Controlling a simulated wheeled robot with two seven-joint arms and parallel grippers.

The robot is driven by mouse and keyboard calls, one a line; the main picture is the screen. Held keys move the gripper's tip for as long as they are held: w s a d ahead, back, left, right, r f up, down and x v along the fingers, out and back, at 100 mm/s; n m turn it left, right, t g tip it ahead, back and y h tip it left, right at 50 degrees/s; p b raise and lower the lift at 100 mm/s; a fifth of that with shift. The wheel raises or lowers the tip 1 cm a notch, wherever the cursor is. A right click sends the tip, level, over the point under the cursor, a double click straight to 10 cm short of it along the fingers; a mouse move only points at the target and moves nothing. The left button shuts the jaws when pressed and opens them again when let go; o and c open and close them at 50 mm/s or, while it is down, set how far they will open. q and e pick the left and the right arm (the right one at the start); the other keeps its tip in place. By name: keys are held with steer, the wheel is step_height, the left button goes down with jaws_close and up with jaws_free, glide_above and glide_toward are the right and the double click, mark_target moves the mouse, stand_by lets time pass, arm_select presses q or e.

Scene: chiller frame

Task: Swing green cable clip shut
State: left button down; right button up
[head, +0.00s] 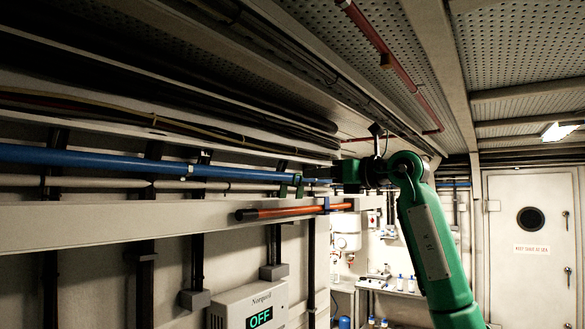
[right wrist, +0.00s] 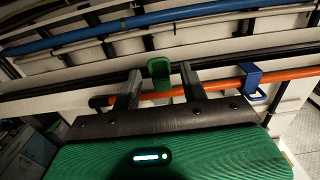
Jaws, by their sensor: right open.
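The green cable clip (right wrist: 160,70) shows in the right wrist view at the top edge of the pale beam, by the orange cable (right wrist: 217,85). Its upper part stands up and a lower green part hangs in front of the orange cable; I cannot tell how far its arm is open. My right gripper (right wrist: 158,77) is open, with one finger on each side of the clip in that view; contact is not clear. In the head view my right gripper (head: 316,178) comes in from the right, above the beam. My left gripper is not in view.
A blue clip (right wrist: 250,75) sits on the orange cable to the right. The pale beam (head: 120,224) runs along the wall, with a blue pipe (head: 110,158) and dark cables above. A box reading OFF (head: 248,306) is below. A door (head: 532,245) stands far right.

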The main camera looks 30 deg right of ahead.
mark_target(300, 175)
steer(key=p+x, duration=0.1)
steer(key=x, duration=0.1)
steer(key=p+x, duration=0.1)
steer(key=x, duration=0.1)
steer(key=p+x, duration=0.1)
steer(key=x, duration=0.1)
steer(key=shift+a+r, duration=0.2)
steer(key=shift+r, duration=0.05)
steer(key=shift+x, duration=0.95)
steer(key=shift+d+f, duration=0.1)
steer(key=shift+f, duration=0.1)
jaws_close()
